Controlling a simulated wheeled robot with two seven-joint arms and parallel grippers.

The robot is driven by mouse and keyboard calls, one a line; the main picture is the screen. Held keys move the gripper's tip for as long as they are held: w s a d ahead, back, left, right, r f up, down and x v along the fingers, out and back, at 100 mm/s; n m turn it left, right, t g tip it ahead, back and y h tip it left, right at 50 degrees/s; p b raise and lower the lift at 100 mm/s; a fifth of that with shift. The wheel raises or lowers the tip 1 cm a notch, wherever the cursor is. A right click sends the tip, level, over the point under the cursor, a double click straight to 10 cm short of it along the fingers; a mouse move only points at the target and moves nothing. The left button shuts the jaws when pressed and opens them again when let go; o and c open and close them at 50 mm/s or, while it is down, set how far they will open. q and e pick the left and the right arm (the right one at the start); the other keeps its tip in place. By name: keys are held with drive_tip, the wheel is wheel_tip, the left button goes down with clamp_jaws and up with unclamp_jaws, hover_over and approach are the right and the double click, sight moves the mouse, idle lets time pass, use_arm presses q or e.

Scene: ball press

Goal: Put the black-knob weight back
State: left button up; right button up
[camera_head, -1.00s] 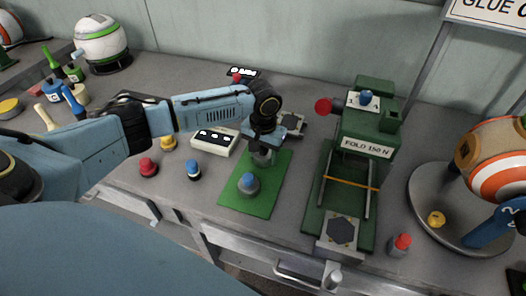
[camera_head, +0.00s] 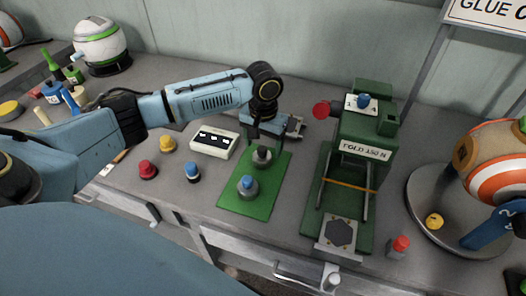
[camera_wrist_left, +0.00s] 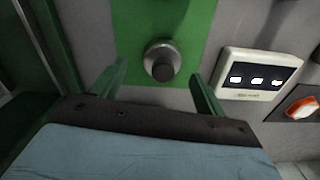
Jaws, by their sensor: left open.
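The black-knob weight (camera_head: 261,157), a grey cylinder with a dark knob, stands upright on the far half of the green mat (camera_head: 237,204). It also shows in the left wrist view (camera_wrist_left: 161,62), just ahead of the fingertips and roughly midway between them. My left gripper (camera_head: 265,134) is open and empty, above and slightly behind the weight in the head view. Its two green fingers (camera_wrist_left: 158,78) are spread apart in the wrist view. A blue-knob weight (camera_head: 247,187) stands on the nearer half of the mat. My right gripper is not in view.
A white box with a dark display (camera_head: 214,141) sits left of the mat. Red (camera_head: 148,169), yellow (camera_head: 168,143) and blue (camera_head: 193,172) knobbed pieces stand further left. The green press (camera_head: 362,150) stands close on the right.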

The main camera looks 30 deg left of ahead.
sight(263, 149)
use_arm(q)
wheel_tip(263, 149, up, 6)
drive_tip(key=shift+a+r+p, duration=0.1)
drive_tip(key=shift+r+p, duration=0.1)
drive_tip(key=shift+p, duration=0.3)
drive_tip(key=shift+r, duration=0.35)
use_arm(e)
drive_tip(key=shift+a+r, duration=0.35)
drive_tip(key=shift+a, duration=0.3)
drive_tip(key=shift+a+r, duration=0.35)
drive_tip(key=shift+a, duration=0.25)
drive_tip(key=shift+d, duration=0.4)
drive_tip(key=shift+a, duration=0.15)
